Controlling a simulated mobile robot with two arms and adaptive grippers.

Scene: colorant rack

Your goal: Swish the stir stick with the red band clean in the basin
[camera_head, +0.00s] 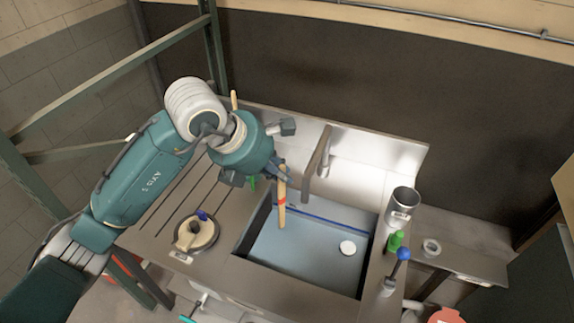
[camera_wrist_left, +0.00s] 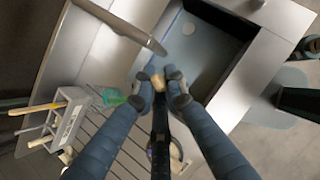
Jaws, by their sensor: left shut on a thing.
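The stir stick with the red band (camera_head: 281,211) is a pale wooden stick with a red ring. My left gripper (camera_head: 281,177) is shut on its upper part and holds it roughly upright above the left side of the basin (camera_head: 306,280). The stick's lower end shows against the blue basin interior; I cannot tell whether it touches the liquid or the floor. In the left wrist view, the stick's end (camera_wrist_left: 158,80) shows between the fingertips, and the basin (camera_wrist_left: 190,62) lies beyond. My right gripper is not in view.
A steel faucet (camera_head: 319,160) stands close right of my left gripper. A steel cup (camera_head: 403,205), a green bottle (camera_head: 395,240) and a blue-knobbed tool (camera_head: 402,256) line the right side. A stick holder (camera_wrist_left: 72,120) shows in the wrist view.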

